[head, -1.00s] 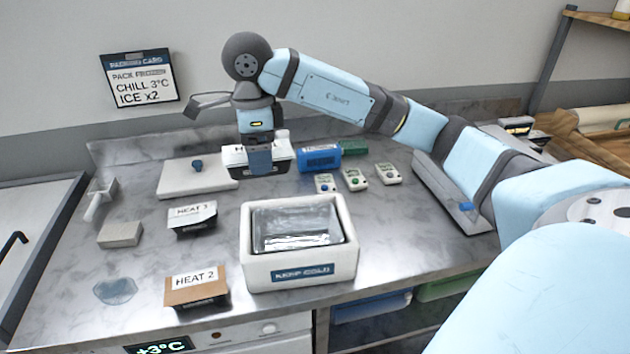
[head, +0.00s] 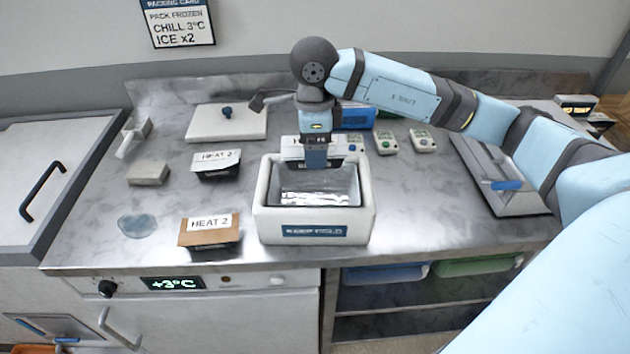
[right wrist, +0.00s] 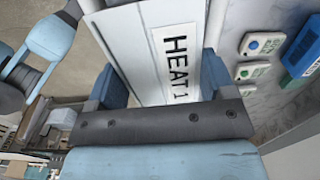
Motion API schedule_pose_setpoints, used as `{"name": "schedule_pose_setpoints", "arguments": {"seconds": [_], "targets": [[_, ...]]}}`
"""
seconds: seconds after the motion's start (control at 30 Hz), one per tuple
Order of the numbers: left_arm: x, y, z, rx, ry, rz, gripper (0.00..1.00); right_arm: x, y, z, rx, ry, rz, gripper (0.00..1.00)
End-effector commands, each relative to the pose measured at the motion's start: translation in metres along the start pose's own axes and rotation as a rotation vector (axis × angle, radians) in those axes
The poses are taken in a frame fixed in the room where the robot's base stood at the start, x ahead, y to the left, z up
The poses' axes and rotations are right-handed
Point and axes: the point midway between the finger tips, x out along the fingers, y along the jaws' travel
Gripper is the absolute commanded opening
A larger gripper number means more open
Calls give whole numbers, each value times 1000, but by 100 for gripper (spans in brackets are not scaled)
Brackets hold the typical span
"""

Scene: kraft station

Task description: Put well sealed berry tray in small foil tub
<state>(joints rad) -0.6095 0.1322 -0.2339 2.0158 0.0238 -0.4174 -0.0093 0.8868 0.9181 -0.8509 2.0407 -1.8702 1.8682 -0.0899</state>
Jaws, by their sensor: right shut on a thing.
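A white foil-lined tub (head: 313,232) marked KEEP COLD stands at the counter's front; its shiny lining shows inside. My right gripper (head: 316,162) points down over the tub's back part, shut on a white-topped black tray (head: 345,147). In the right wrist view the gripper (right wrist: 155,85) has its fingers on either side of this tray (right wrist: 150,40), whose label reads HEAT 1. The gripper hides part of the tray in the head view, and I cannot see its contents or seal. My left gripper is not in view.
A brown-topped HEAT 2 tray (head: 209,233) and a white-topped tray (head: 216,164) stand left of the tub. Several small devices (head: 386,142) and a blue box (head: 357,117) are behind it. A white lidded board (head: 227,122) lies at the back left. A clear puddle-like patch (head: 138,225) lies front left.

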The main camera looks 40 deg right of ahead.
Motion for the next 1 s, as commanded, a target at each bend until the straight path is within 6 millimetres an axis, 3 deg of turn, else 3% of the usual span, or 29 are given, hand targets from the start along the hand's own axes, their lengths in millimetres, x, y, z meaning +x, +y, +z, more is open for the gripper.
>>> {"name": "schedule_pose_setpoints", "arguments": {"seconds": [0.1, 0.2, 0.47, 0.67, 1.0], "targets": [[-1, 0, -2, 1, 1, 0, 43, 29, 1, 0, -1, 3, 3, 49], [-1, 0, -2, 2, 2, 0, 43, 45, 0, -1, 0, 2, 1, 49], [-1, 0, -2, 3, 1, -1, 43, 65, 0, 0, 0, 1, 0, 49], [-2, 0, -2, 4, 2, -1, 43, 95, 0, 0, 0, 2, 2, 49], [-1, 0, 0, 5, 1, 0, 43, 101, 0, 0, -1, 0, -1, 49]]}}
